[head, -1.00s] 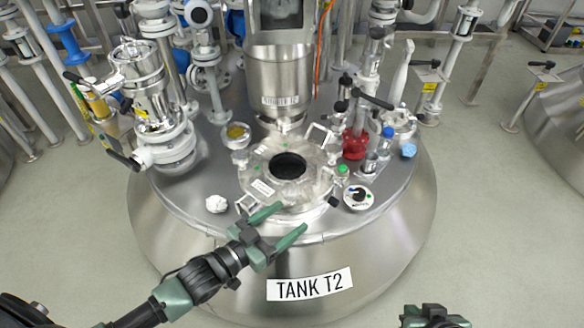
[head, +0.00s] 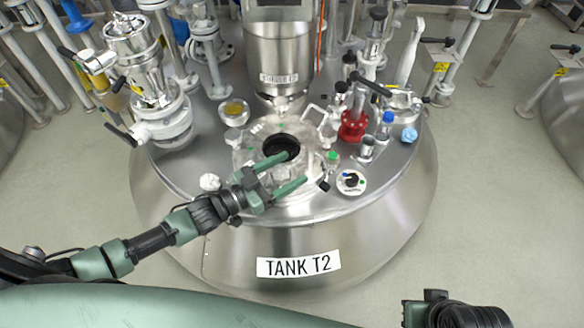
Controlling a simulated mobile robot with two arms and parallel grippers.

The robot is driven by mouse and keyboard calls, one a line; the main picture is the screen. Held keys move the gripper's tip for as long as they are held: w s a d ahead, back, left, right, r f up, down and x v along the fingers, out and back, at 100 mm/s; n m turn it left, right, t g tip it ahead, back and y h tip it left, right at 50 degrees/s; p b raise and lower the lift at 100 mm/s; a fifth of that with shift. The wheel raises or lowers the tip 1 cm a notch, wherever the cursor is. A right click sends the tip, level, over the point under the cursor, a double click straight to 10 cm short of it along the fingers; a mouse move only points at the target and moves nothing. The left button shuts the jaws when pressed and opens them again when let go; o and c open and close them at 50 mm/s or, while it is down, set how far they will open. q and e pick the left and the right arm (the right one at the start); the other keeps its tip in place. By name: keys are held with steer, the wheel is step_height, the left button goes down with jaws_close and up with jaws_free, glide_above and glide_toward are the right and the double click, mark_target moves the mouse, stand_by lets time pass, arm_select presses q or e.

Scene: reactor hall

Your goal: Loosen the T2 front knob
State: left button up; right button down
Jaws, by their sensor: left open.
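Tank T2 (head: 380,225) fills the middle of the head view, with a "TANK T2" label on its front. On its top is a round metal hatch (head: 256,133) with a dark central opening. My left gripper (head: 296,168) is open over the near side of the hatch, its green fingers pointing right and slightly up the picture. I cannot make out the front knob for certain; the gripper covers part of the near hatch rim. A small black-ended fitting (head: 325,184) shows just right of the fingertips. I see no object between the fingers.
A large metal vessel (head: 280,60) rises behind.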

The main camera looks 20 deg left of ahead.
arm_select(q)
steer(key=shift+w+d, duration=0.45)
arm_select(e)
steer(key=shift+f, duration=0.1)
arm_select(q)
steer(key=c, duration=1.4)
steer(key=shift+o, duration=0.2)
steer(key=shift+r+n+t+y+p, duration=0.15)
steer(key=shift+n+t+y+p, duration=0.45)
steer(key=shift+y+p, duration=0.15)
steer(key=shift+w+a+n+t+y+p, duration=0.15)
steer(key=shift+a+n+t+y+p, duration=0.1)
steer(key=shift+n+t+y+p, duration=0.65)
steer(key=n+y+p, duration=0.1)
steer(key=n+y, duration=0.1)
steer(key=y, duration=0.1)
steer(key=a+n+t+y+p, duration=0.1)
steer(key=y+p, duration=0.1)
steer(key=y, duration=0.1)
steer(key=shift+w+n, duration=0.2)
steer(key=shift+n, duration=0.2)
steer(key=shift+a+n+t+y, duration=0.25)
steer(key=shift+n+y, duration=0.25)
steer(key=shift+y, duration=0.35)
arm_select(e)
step_height(320, 180, down, 18)
steer(key=s+g, duration=0.1)
steer(key=shift+a+f, duration=0.1)
